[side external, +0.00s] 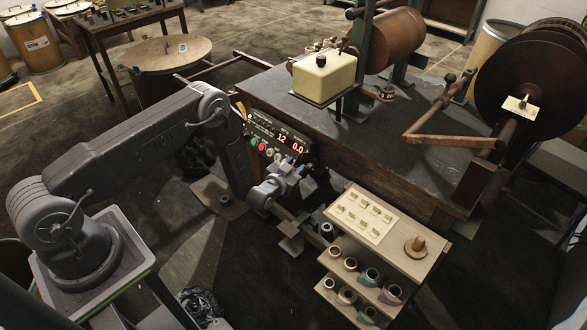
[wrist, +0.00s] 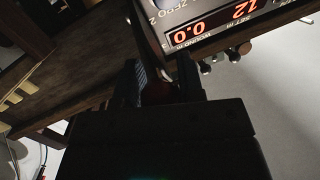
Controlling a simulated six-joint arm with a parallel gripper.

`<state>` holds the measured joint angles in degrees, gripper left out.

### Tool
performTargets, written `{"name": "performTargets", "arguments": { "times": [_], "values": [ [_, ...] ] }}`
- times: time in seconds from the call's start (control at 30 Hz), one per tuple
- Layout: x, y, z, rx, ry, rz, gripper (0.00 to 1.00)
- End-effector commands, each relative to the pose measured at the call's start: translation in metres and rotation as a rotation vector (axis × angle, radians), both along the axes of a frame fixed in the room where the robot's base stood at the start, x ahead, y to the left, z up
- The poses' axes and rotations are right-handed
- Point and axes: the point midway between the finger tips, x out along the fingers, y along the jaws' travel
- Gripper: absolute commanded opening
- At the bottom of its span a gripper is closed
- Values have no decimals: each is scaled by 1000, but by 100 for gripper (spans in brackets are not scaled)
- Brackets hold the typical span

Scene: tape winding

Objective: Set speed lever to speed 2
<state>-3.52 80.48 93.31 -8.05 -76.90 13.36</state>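The control panel (side external: 276,138) is on the front of the bench, with a red display reading 12 and 0.0 and several coloured buttons below it. The display also shows upside down in the wrist view (wrist: 215,25). My gripper (side external: 297,168) is just in front of the panel's lower right part. In the wrist view, its two fingers (wrist: 163,82) stand apart, with a dark red rounded thing (wrist: 158,93) between them, possibly the speed lever's knob. It is too dark to tell whether they grip it. The lever's shaft and speed marks cannot be made out.
A wooden shelf unit (side external: 425,255) with tape rolls and a card of samples stands right of my gripper. A cream box (side external: 324,76) sits on the bench (side external: 400,150) above the panel. A crank and large reel (side external: 530,70) are at right.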

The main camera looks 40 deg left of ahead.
Motion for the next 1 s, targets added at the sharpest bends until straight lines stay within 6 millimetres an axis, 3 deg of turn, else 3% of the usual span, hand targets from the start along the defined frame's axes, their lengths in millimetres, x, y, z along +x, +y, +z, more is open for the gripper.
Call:
{"name": "performTargets", "arguments": {
  "times": [0.23,0.57,0.73,1.0],
  "values": [
    [0,0,0,0,0,0,58],
    [-6,-2,-1,0,5,-1,58],
    [-30,-6,2,0,9,-1,58],
    [-90,-19,10,0,9,-2,58]
  ]
}}
